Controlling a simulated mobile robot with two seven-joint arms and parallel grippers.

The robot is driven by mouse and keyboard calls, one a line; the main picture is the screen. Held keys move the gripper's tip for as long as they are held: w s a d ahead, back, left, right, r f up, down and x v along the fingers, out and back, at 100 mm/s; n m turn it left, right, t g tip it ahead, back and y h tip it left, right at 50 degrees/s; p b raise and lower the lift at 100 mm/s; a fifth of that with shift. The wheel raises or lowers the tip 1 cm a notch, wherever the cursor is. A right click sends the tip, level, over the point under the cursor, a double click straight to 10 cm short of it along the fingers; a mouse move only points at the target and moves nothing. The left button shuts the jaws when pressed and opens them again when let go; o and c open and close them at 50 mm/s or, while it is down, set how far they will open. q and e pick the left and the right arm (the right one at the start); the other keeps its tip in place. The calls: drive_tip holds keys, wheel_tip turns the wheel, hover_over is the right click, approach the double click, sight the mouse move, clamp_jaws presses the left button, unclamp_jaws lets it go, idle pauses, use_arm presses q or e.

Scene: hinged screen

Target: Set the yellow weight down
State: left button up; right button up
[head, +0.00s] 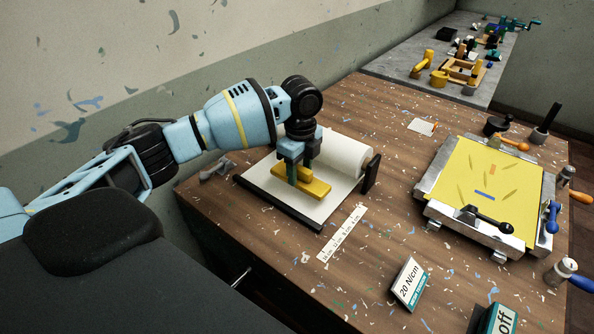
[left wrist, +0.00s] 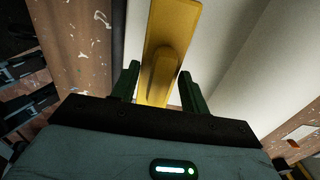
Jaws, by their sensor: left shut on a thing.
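The yellow weight (head: 316,189) is a flat bar with a raised grip on top. It is at the white sheet (head: 283,199) that comes off a paper roll (head: 343,153); I cannot tell whether it touches the sheet or hangs just above it. My left gripper (head: 300,174) points down from above and is shut on the weight's grip. In the left wrist view the weight (left wrist: 172,25) runs away between the two green fingers of the gripper (left wrist: 157,82), partly hidden by the gripper body. My right gripper does not show.
A dark bar (head: 280,206) edges the sheet. A paper ruler (head: 342,232) and a "20 N/cm" sign (head: 409,284) are nearer the front. A metal frame with a yellow screen (head: 484,181) stands right. Bare wooden tabletop (head: 395,200) lies between. Tools crowd the far bench (head: 400,62).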

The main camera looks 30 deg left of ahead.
use_arm(q)
drive_tip(key=shift+w+a+f, duration=0.1)
drive_tip(key=shift+w+a, duration=0.95)
drive_tip(key=shift+a, duration=0.1)
drive_tip(key=shift+w+a, duration=0.25)
drive_tip(key=shift+a, duration=0.05)
drive_tip(key=shift+f, duration=1.75)
drive_tip(key=shift+f, duration=0.2)
drive_tip(key=o, duration=1.3)
drive_tip(key=shift+o, duration=0.2)
